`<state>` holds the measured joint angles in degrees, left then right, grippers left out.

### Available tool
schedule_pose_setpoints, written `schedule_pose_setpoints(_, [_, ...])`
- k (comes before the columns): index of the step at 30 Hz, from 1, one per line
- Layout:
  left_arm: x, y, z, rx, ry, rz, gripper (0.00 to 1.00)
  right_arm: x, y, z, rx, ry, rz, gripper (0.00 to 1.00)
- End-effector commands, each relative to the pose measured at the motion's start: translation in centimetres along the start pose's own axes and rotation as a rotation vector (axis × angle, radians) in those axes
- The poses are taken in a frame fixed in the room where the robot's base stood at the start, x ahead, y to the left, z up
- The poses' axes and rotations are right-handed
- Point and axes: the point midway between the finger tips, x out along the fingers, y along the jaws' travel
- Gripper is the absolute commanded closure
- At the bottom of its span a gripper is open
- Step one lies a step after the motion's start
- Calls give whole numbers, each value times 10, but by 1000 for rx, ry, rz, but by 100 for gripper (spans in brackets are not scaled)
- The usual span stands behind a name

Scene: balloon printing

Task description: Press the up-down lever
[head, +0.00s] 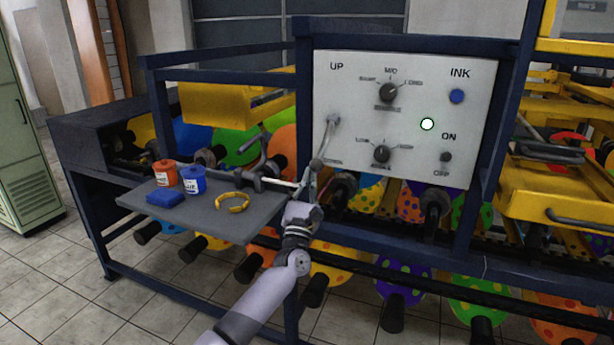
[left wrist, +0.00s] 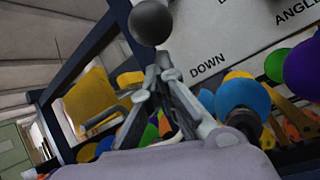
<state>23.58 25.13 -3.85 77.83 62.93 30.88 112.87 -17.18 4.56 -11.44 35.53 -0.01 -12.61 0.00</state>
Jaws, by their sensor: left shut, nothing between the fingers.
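The up-down lever (head: 326,138) is on the left side of the white control panel (head: 352,165), below the UP label. Its rod slants down from its mount toward my left gripper (head: 313,172). In the left wrist view, a dark round knob (left wrist: 151,22), apparently the lever's end, shows just beyond the fingertips of my left gripper (left wrist: 161,68). The gripper is shut and empty. I cannot tell whether the tips touch the knob. The DOWN label is partly hidden in the head view but readable in the left wrist view. My right gripper is out of view.
Two dials (head: 388,93), a blue INK button (head: 457,96) and an ON/OFF switch (head: 446,157) share the panel. A grey shelf (head: 240,225) holds an orange jar (head: 164,173), a blue jar (head: 193,180), a blue block and a yellow ring. Dark frame bars surround the panel.

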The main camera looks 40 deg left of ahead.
Motion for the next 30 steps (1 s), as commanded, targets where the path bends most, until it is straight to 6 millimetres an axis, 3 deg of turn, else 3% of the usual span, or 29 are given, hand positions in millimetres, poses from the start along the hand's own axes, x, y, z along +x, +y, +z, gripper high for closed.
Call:
schedule_pose_setpoints(17, [-4,0,8,0,3,-1,100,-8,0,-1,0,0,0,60])
schedule_pose_setpoints(30, [-5,5,18,7,58,-27,100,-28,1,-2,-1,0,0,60])
